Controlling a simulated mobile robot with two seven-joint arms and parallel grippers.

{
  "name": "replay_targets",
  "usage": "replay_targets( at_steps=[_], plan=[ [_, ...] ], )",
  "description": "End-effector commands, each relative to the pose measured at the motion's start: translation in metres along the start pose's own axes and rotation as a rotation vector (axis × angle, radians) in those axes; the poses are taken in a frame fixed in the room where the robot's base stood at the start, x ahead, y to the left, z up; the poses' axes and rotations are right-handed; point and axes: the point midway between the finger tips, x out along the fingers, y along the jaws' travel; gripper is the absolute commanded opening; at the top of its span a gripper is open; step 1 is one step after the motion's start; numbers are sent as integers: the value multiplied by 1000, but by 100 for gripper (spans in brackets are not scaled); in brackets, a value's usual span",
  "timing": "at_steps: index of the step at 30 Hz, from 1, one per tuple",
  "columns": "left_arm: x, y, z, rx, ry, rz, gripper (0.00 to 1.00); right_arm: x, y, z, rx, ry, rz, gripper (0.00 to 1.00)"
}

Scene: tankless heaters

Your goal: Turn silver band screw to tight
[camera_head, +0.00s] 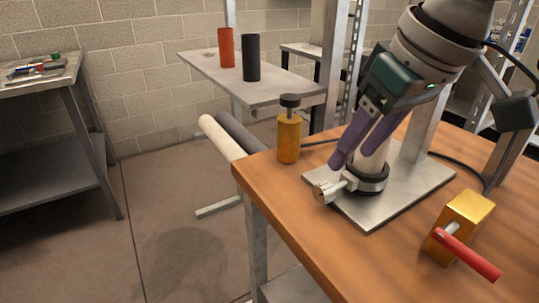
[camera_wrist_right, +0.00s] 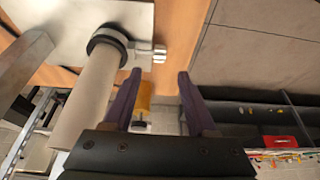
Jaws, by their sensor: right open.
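A silver band screw (camera_head: 328,190) sticks out to the left of a dark-edged band (camera_head: 368,181) around the foot of a pale upright pipe (camera_head: 376,155). The pipe stands on a metal plate on the wooden bench. The screw also shows in the right wrist view (camera_wrist_right: 154,53), beyond the fingertips. My right gripper (camera_head: 350,166) has purple fingers spread apart with nothing between them. It hangs above the screw, in front of the pipe, not visibly touching the screw. In its wrist view the gripper (camera_wrist_right: 160,74) is open. My left gripper is not in view.
A yellow bottle with a dark cap (camera_head: 289,135) stands at the bench's left edge. A gold block valve with a red handle (camera_head: 464,228) sits at the right. The bench front (camera_head: 345,265) is clear. A grey shelf (camera_head: 270,85) holds orange and black cylinders.

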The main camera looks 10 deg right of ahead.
Motion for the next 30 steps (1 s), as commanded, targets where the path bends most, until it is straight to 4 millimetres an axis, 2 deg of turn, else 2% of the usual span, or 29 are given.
replay_targets(
  at_steps=[5, 12, 18, 29, 30],
  plan=[
    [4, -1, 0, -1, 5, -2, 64, 18, 1, 1, 5, -4, 4, 57],
    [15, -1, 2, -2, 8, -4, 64, 66, 1, 1, 4, -3, 3, 57],
    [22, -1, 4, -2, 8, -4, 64, 92, 1, 1, 3, -1, 3, 57],
    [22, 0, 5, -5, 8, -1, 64, 98, 1, 0, 0, 0, 3, 57],
    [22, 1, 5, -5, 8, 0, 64, 98, 1, 0, 0, 0, 3, 55]
  ],
)
